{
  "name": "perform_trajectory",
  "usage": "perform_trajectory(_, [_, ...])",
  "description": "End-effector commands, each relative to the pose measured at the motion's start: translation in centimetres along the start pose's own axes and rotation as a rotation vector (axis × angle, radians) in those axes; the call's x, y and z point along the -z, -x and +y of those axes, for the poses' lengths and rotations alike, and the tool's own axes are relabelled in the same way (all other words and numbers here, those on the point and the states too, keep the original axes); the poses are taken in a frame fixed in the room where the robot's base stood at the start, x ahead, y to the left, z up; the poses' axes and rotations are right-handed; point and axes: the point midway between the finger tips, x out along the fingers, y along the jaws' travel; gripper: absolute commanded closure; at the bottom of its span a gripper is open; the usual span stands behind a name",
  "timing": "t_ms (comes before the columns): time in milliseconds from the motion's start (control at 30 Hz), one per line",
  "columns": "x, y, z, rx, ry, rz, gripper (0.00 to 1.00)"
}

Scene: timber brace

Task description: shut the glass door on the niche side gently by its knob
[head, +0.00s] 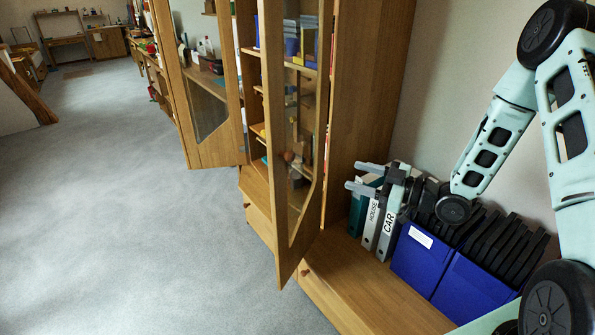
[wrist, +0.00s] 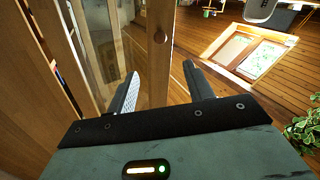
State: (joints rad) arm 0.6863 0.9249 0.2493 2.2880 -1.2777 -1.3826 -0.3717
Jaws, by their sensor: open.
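The niche-side glass door (head: 325,120) stands open, swung out from the tall wooden cabinet toward the room. It has a wooden frame around a glass pane. In the wrist view its wooden stile (wrist: 159,70) runs down between my fingers, with the round brown knob (wrist: 160,37) on it, just beyond the fingertips. My gripper (head: 352,176) is open and empty, to the right of the door in the head view and pointing left at it. It also shows in the wrist view (wrist: 160,68). I cannot tell whether a finger touches the door.
A second glass door (head: 208,115) stands open farther left. Below my gripper, the niche's wooden top holds white and teal binders (head: 372,225) and blue file boxes (head: 421,257), close to my wrist. Grey carpet (head: 130,200) to the left is clear.

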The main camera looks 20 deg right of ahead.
Motion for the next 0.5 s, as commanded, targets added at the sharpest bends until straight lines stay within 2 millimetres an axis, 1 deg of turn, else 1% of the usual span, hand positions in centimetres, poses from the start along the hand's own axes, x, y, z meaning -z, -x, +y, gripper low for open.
perform_trajectory(67, [0.1,-0.1,0.1,-0.003,0.000,0.016,0.48])
perform_trajectory(167, [0.2,-1.1,0.1,-0.001,0.001,0.018,0.48])
perform_trajectory(267, [0.3,-2.8,0.0,0.001,0.000,0.018,0.48])
perform_trajectory(500, [0.4,-7.9,0.1,0.000,0.001,0.017,0.48])
